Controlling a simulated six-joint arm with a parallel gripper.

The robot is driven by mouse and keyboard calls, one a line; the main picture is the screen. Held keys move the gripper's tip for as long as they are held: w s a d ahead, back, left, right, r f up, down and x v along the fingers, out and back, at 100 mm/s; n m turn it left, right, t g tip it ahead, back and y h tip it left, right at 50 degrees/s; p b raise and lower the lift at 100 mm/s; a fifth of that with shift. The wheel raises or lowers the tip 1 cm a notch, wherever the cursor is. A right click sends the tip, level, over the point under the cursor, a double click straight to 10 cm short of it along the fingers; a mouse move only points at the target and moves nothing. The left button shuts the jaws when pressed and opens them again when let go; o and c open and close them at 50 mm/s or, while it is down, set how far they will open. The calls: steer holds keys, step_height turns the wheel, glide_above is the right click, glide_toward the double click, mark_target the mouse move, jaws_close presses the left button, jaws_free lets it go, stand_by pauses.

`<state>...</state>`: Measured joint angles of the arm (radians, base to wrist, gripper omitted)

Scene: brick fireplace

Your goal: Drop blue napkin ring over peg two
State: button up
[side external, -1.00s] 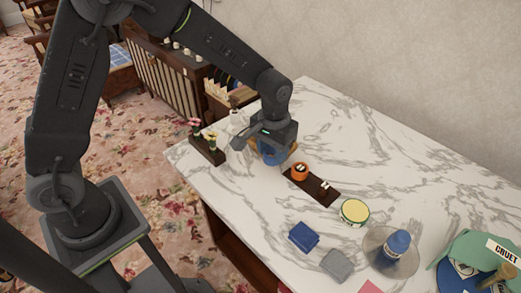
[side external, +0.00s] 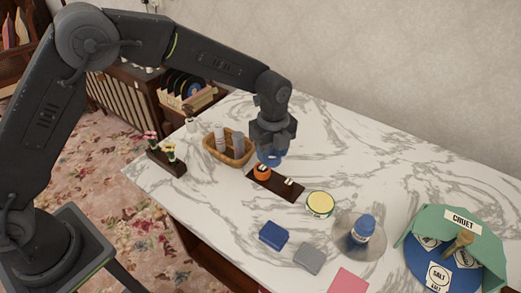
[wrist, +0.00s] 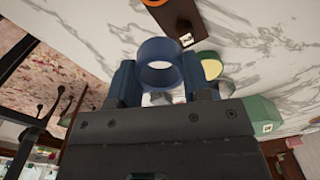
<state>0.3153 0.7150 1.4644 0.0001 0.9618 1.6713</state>
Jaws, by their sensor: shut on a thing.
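The blue napkin ring (wrist: 160,62) is held between the two fingers of my gripper (wrist: 162,80) in the wrist view, with its opening visible. In the side view the blue ring (side external: 272,158) hangs under my gripper (side external: 272,152), just above and behind the dark peg board (side external: 277,187). An orange ring (side external: 262,171) sits at the left end of the board, with a white mark on it. A small white marker (side external: 288,181) stands on the board to its right; it also shows in the wrist view (wrist: 187,40).
A wicker basket (side external: 228,147) with upright items stands behind left, and a flower holder (side external: 167,162) at the left edge.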

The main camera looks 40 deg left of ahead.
mark_target(289, 182)
steer(key=d+m, duration=0.1)
steer(key=m, duration=0.3)
steer(key=w+d+m, duration=0.1)
steer(key=d+m, duration=0.1)
steer(key=m, duration=0.2)
steer(key=w+d+m, duration=0.1)
steer(key=m, duration=0.4)
steer(key=shift+d, duration=0.25)
steer(key=shift+f, duration=0.1)
steer(key=shift+f, duration=2.8)
steer(key=shift+f, duration=2.05)
steer(key=o, duration=1)
steer(key=shift+r, duration=0.1)
step_height(289, 182, up, 14)
